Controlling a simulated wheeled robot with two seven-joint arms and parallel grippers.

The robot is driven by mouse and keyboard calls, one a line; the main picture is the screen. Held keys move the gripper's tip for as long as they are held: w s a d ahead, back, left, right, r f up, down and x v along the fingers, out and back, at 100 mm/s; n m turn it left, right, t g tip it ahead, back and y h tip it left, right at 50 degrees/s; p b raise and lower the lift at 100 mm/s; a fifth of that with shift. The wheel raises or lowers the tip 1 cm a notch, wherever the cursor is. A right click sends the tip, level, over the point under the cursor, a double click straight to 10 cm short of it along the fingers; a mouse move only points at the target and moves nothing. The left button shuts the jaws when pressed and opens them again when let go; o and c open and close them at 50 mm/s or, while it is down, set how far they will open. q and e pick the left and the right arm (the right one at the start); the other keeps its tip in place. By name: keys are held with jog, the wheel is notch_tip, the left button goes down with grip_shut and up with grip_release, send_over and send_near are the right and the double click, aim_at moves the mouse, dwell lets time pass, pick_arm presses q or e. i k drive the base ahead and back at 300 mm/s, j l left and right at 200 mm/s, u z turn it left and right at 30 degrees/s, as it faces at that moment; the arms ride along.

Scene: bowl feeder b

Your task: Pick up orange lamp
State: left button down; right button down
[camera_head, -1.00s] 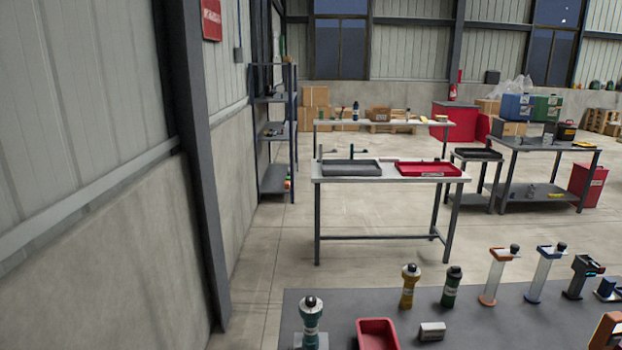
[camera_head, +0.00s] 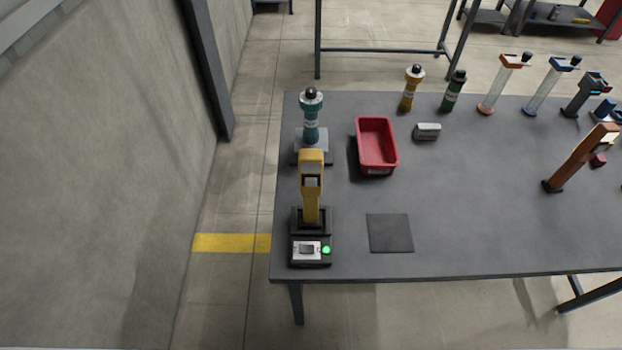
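An orange upright device (camera_head: 580,160), which looks like the orange lamp, stands at the right of the grey table (camera_head: 460,220). It has a small dark foot and a pale panel near its top, close to the right picture edge. A yellow device (camera_head: 311,190) of similar shape stands on a dark base at the table's left end. An orange-capped clear column (camera_head: 499,83) stands at the back right. Neither of my grippers is in view.
A red bin (camera_head: 377,146), a teal bottle (camera_head: 311,120), a yellow bottle (camera_head: 411,88), a green bottle (camera_head: 453,92) and a small grey box (camera_head: 427,132) are on the table. A dark square pad (camera_head: 390,233) lies at the front. The front middle is mostly clear.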

aim_at(604, 133)
jog(key=z, duration=1.15)
jog(key=i+l, duration=0.1)
jog(key=l, duration=0.15)
jog(key=i+l+u, duration=0.1)
jog(key=l, duration=0.2)
jog(key=i+l, duration=0.15)
jog(key=l+u, duration=0.05)
jog(key=l, duration=0.05)
